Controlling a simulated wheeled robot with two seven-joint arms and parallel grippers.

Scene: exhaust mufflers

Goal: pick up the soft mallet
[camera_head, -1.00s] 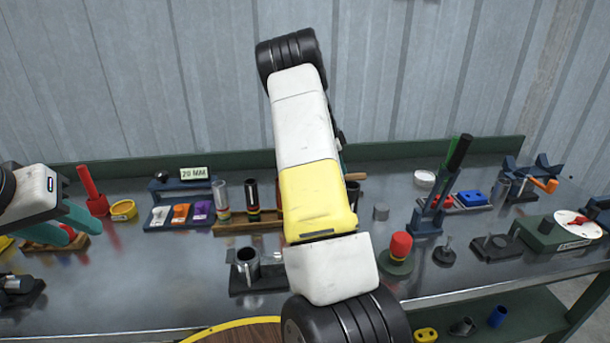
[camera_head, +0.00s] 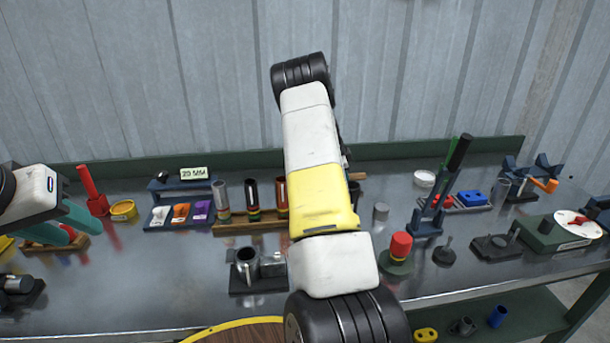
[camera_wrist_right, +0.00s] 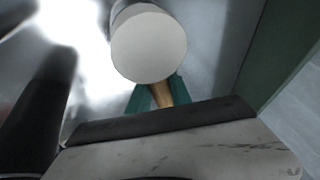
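The soft mallet shows in the right wrist view as a pale round head (camera_wrist_right: 149,46) with a wooden handle (camera_wrist_right: 162,93). My right gripper (camera_wrist_right: 160,91) has its teal fingers on both sides of the handle, just below the head. The handle fills the narrow gap between them. In the head view my right arm hides this gripper and most of the mallet; only a short piece of wood (camera_head: 357,176) shows beside the arm. My left gripper (camera_head: 88,237) is open and empty over the left part of the bench.
A wooden rack (camera_head: 236,227) with tubes and a dark fixture with a metal cup (camera_head: 247,262) stand left of my right arm. A green back edge (camera_head: 430,148) borders the bench (camera_head: 150,290).

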